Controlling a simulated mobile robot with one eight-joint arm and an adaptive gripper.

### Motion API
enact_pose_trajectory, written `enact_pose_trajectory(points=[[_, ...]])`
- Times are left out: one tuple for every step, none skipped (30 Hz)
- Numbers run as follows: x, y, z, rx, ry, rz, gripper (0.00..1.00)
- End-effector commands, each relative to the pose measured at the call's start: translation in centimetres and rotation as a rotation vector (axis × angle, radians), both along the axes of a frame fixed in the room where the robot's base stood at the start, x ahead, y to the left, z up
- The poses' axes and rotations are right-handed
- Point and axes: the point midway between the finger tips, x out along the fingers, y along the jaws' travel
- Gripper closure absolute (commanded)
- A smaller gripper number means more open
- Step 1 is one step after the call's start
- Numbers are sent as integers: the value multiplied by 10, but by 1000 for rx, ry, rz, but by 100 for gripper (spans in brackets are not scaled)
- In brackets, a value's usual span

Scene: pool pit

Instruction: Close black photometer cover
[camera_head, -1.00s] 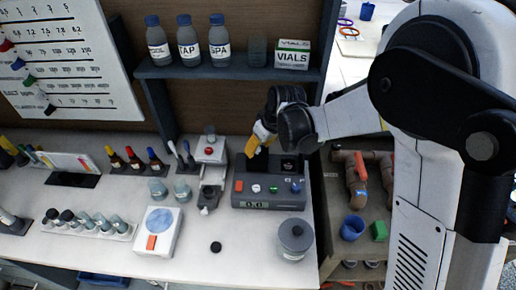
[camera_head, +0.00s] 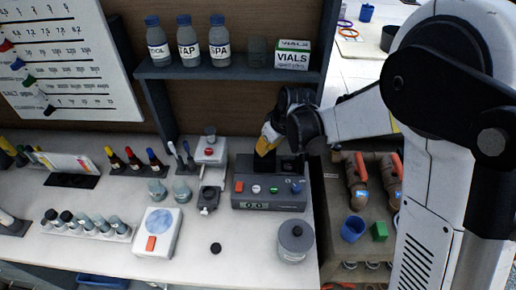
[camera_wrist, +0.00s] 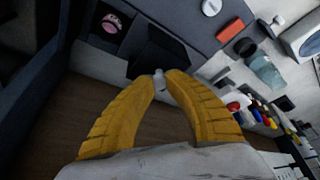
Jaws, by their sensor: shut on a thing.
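The photometer (camera_head: 270,199) is a dark grey box on the white bench, with a display and coloured buttons on its front. Its black cover (camera_head: 259,162) is raised at the back left of its top, partly behind my gripper. It also shows in the wrist view as a black panel (camera_wrist: 160,48). My gripper (camera_head: 262,152) has yellow fingers, which reach down to the cover. In the wrist view my gripper (camera_wrist: 161,80) has its fingertips close together on a small grey piece at the cover's edge. The cover's exact angle is hard to tell.
A lidded grey jar (camera_head: 295,241) stands in front of the photometer, and a white device (camera_head: 158,232) to the left.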

Motion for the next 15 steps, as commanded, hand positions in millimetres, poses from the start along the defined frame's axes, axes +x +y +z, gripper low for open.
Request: enact_pose_trajectory(points=[[0, -17, -2, -1, 0, -7, 100], [0, -25, -2, -2, 0, -7, 100], [1, -36, -2, -1, 0, -8, 100], [1, -43, -2, -1, -1, -7, 100], [1, -51, -2, 0, 0, -8, 100], [0, -59, -2, -1, -1, -6, 100], [0, -65, -2, -1, 0, -6, 100], [0, -70, -2, -2, 0, -5, 100], [0, -76, -2, -2, 0, -4, 100], [0, -79, -2, -1, 0, -4, 100], [0, -81, -1, -1, 0, -3, 100], [0, -83, -1, -2, 0, -2, 100], [0, -84, -1, -1, 0, 0, 100], [0, -84, -1, -2, -1, -1, 100], [0, -85, -1, -3, 0, -1, 100]])
